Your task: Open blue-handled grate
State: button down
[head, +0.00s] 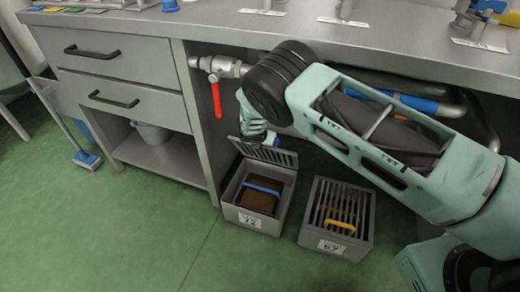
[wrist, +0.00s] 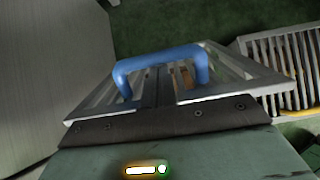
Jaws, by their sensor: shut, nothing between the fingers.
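The left grey box (head: 255,220) stands on the floor under the bench. Its slatted grate (head: 268,152) is raised and tilted at the back edge, leaving the box mouth uncovered. In the wrist view a blue handle (wrist: 160,58) stands out in front of the slatted grate (wrist: 245,78), with some brown behind the slats. My gripper (head: 262,136) is shut and empty, just behind the raised grate's upper edge. I cannot tell whether it touches the grate; its fingertips are partly hidden.
A second box (head: 337,243) with a yellow handle (head: 340,226) stands at the right, its grate lying flat. A red valve lever (head: 217,99) hangs from a pipe at the left. Green floor in front is clear.

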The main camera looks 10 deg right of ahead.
jog(key=shift+w+d+r, duration=0.35)
jog(key=shift+w+d, duration=0.05)
jog(key=shift+w, duration=0.3)
jog(key=shift+w+d+r, duration=0.3)
jog(key=shift+w+d, duration=0.05)
jog(key=shift+w, duration=0.3)
jog(key=shift+r, duration=0.15)
